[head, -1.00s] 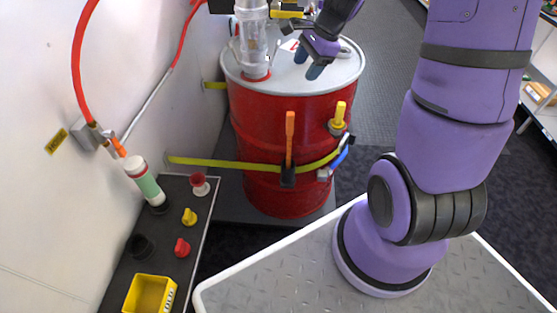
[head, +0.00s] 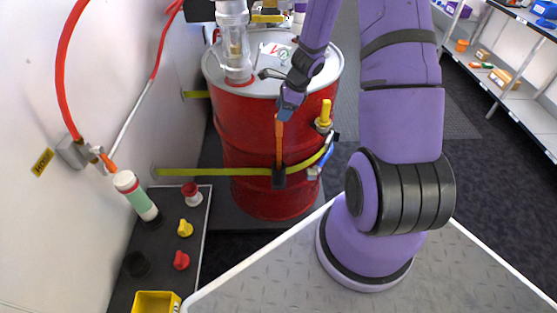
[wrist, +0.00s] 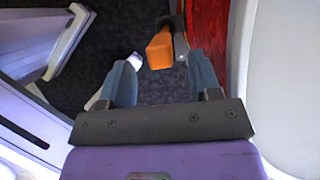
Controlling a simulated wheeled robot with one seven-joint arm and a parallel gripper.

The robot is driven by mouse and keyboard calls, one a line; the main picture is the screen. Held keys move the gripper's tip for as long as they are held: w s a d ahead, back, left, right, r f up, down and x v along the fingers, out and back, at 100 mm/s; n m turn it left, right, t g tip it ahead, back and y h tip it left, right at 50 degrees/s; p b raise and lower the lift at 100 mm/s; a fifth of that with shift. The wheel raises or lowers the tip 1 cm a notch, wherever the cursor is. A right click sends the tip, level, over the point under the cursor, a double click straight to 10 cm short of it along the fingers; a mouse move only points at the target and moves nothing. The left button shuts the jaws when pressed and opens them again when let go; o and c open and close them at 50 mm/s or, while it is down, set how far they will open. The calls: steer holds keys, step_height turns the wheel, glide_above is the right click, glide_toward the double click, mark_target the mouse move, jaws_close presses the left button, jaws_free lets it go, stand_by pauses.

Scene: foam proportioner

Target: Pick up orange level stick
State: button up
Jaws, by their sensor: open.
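The orange level stick (head: 279,143) stands upright in a black holder (head: 279,177) strapped to the front of the red drum (head: 250,128). My gripper (head: 285,112) is open at the top end of the stick. In the wrist view, the stick's orange top (wrist: 160,50) shows between and just beyond the two blue-grey fingertips of my gripper (wrist: 160,72). I cannot tell whether the fingers touch it. The lower part of the stick is hidden in the holder.
A yellow-handled tool (head: 325,113) hangs on the drum to the right of the stick. A yellow-green strap (head: 215,171) circles the drum. A dark table (head: 160,243) with colored knobs, a green-white cylinder and a yellow bin (head: 156,302) stands at left.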

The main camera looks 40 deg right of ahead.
mark_target(278, 125)
steer(key=shift+x, duration=2.75)
jaws_close()
